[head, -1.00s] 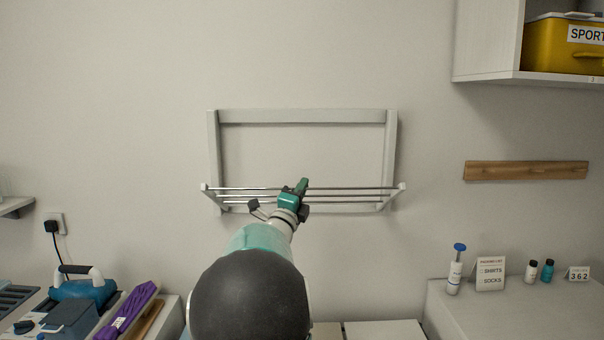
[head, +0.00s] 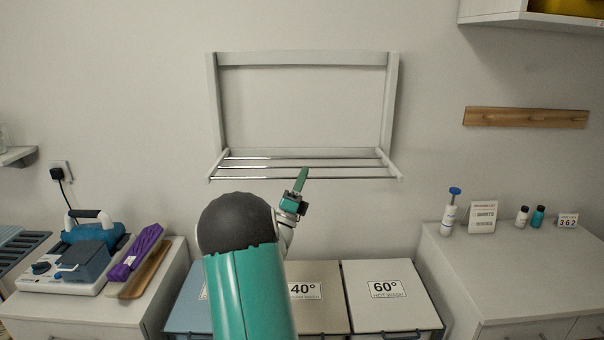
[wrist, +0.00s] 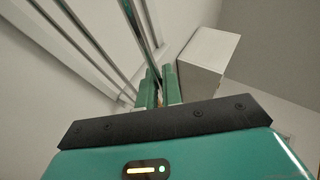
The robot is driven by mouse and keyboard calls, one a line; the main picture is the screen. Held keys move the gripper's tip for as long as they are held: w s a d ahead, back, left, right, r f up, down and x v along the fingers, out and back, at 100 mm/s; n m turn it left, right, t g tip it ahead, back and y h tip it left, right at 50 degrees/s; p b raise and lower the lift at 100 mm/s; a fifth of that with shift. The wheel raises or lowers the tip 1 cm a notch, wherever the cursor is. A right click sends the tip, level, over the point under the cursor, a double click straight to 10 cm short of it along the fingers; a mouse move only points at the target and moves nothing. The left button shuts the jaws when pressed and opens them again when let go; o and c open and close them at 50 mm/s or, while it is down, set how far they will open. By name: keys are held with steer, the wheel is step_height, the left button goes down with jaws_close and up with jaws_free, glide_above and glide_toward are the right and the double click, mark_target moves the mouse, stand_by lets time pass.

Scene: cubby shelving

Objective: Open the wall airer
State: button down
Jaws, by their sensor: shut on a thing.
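The wall airer (head: 217,100) is a pale upright frame fixed to the wall. Its rack of thin metal bars and two side arms (head: 393,168) sticks out from the frame's lower part, swung down and roughly level. My gripper (head: 305,173) is at the rack's front bar (head: 350,178), a little right of its middle. In the wrist view my green fingers (wrist: 160,88) are shut on this bar (wrist: 139,38), with other bars running beside it. The exact contact at the fingertips is partly hidden.
Lidded laundry bins (head: 385,290) stand below the airer. A counter (head: 510,265) with small bottles and cards is at right. A cabinet (head: 150,295) with an appliance and a purple item (head: 137,250) is at left. A wooden strip (head: 525,117) is on the right wall.

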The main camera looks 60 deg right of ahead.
stand_by(0.3)
steer(key=c, duration=1.6)
jaws_free()
steer(key=shift+o, duration=0.2)
steer(key=v, duration=1.4)
